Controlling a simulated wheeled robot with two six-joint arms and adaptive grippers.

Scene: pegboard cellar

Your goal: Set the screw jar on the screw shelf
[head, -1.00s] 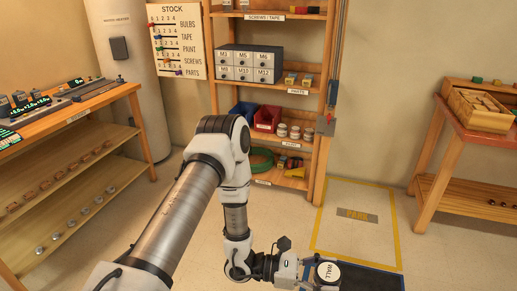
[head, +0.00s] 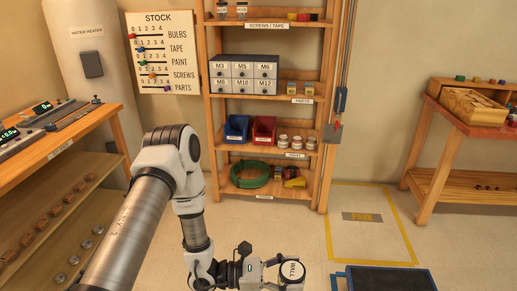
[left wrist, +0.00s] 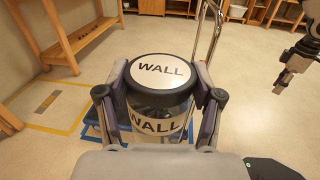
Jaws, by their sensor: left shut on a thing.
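The jar (head: 291,272) has a pale lid marked WALL. In the left wrist view the same jar (left wrist: 162,72) shows a second WALL label on its clear side, and its contents are hard to make out. My left gripper (head: 277,271) is shut on the jar, one finger on each side, and holds it upright above the floor. The screw shelf (head: 268,24) is the top board in view on the wooden rack, labelled SCREWS / TAPE. Small jars (head: 241,10) stand at its left. My right gripper (left wrist: 287,78) seems to show at the upper right of the left wrist view, its jaws unclear.
Lower rack boards hold grey drawers (head: 243,75), blue and red bins (head: 263,130), paint cans and a green coil (head: 250,174). A dark blue-edged platform (head: 390,280) lies right of the jar. Benches stand left and right. Floor before the rack is clear.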

